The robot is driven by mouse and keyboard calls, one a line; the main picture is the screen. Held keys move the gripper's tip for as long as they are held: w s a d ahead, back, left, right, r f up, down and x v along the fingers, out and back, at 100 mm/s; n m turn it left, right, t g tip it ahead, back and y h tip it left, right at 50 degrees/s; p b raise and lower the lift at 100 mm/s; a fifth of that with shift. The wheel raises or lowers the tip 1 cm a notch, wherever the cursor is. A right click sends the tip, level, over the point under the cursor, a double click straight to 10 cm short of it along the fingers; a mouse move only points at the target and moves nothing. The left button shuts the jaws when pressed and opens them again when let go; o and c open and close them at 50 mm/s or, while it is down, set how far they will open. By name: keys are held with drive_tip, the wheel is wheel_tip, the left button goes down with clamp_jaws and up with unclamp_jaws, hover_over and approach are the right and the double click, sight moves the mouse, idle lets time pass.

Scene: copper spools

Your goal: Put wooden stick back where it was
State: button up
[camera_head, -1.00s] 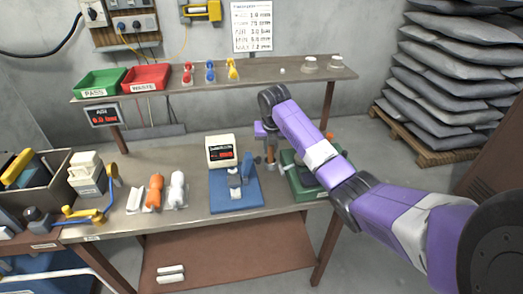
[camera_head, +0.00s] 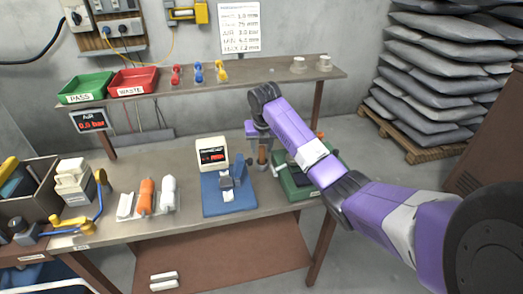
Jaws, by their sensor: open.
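A brown upright piece that looks like the wooden stick (camera_head: 263,155) stands at the back of the bench, between the blue gauge stand and the green machine. My gripper (camera_head: 262,142) is directly above it, pointing down, with its jaws open. The fingertips are small here, and I cannot tell whether they are around the stick or just over it. The stick's lower end is at or near the bench top.
The blue gauge stand (camera_head: 230,196) is left of the stick. The green machine (camera_head: 296,184) is right, partly behind my arm. A shelf (camera_head: 215,77) with a green tray (camera_head: 86,88), red tray (camera_head: 133,82) and spools crosses above.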

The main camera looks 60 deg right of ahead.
sight(263, 165)
drive_tip(key=b+v, duration=0.1)
drive_tip(key=v, duration=0.9)
drive_tip(key=shift+r, duration=0.15)
drive_tip(key=shift+s, duration=0.1)
